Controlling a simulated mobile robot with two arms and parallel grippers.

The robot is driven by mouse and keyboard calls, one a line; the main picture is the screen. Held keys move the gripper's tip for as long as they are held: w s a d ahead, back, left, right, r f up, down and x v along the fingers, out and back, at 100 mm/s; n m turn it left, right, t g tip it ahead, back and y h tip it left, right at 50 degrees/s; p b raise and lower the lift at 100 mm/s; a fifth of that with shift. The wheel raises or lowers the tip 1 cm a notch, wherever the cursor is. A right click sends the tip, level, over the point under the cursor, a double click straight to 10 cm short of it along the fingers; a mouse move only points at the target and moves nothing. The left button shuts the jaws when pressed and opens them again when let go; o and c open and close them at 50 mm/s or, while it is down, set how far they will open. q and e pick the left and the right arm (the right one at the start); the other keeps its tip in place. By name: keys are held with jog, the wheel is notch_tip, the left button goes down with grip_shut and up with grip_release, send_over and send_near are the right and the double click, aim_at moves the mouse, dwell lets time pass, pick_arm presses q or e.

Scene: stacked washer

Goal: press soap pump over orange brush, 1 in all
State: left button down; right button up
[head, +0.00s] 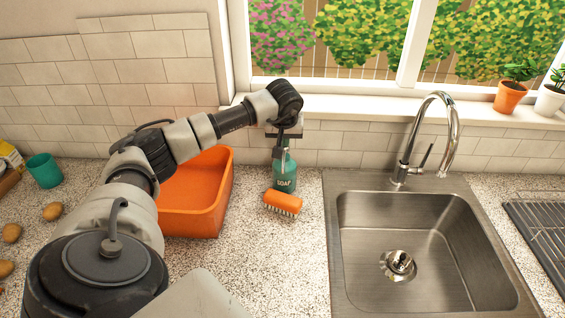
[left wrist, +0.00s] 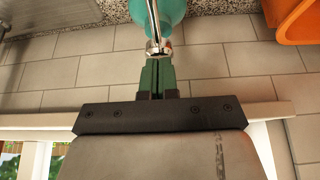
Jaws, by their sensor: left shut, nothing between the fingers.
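A teal soap bottle (head: 285,178) with a metal pump stands upright on the counter, left of the sink. An orange brush (head: 283,202) lies bristles down just in front of the bottle. My left gripper (head: 285,137) points down at the top of the bottle, partly hiding the pump. In the left wrist view, turned upside down, its green fingers (left wrist: 157,78) are shut with nothing between them, close to the metal pump spout (left wrist: 154,46); I cannot tell whether they touch. The bottle (left wrist: 172,12) shows at the top edge. My right gripper is out of view.
An orange tub (head: 198,215) stands left of the bottle, partly behind my left arm. The sink (head: 345,250) with its tall faucet (head: 446,105) is to the right. A teal cup (head: 44,171) and several potatoes are far left. The counter in front of the brush is clear.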

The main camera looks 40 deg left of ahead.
pick_arm(q)
jog(key=shift+s+f, duration=0.1)
jog(key=shift+f, duration=0.4)
jog(key=shift+r, duration=0.1)
jog(key=shift+r+p, duration=1.05)
jog(key=shift+r, duration=0.35)
jog(key=shift+r, duration=0.1)
notch_tip(320, 180, up, 6)
jog(key=p, duration=0.4)
jog(key=shift+p, duration=0.3)
